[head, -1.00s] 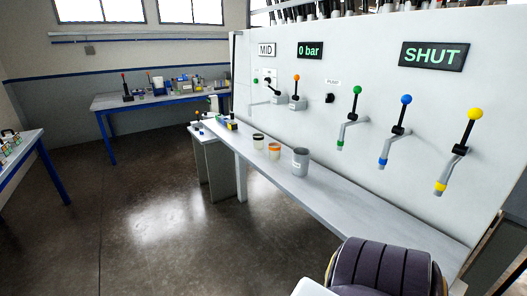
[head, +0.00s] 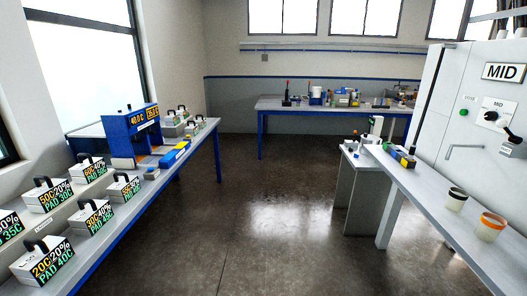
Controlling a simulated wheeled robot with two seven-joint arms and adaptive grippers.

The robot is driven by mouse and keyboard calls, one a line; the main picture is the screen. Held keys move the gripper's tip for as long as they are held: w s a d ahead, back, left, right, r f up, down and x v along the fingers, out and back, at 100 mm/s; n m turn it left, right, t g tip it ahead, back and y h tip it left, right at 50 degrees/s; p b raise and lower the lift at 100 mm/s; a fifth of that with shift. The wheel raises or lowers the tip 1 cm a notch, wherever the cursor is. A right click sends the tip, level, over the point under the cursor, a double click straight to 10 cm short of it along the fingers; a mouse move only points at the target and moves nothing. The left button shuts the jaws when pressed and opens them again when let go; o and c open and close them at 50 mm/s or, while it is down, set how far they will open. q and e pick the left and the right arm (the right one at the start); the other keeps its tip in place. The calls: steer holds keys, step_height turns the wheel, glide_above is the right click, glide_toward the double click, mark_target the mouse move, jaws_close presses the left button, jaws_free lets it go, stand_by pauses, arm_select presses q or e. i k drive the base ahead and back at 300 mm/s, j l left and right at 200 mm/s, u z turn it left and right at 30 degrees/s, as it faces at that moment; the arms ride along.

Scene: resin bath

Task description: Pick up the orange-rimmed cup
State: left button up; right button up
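The orange-rimmed cup (head: 490,226) stands upright on the narrow grey shelf (head: 440,212) along the white panel at the right of the head view. It is pale with an orange band at its top. A black-rimmed cup (head: 456,199) stands just behind it to the left, apart from it. Neither of my grippers shows in the head view.
A left bench holds several labelled boxes (head: 43,193) and a blue device with a display (head: 131,134). A blue-legged table (head: 262,110) stands at the back wall. A small side table (head: 360,172) adjoins the shelf. The middle floor (head: 270,200) is clear.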

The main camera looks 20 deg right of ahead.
mark_target(490, 225)
steer(key=i, duration=1.2)
steer(key=z, duration=4.1)
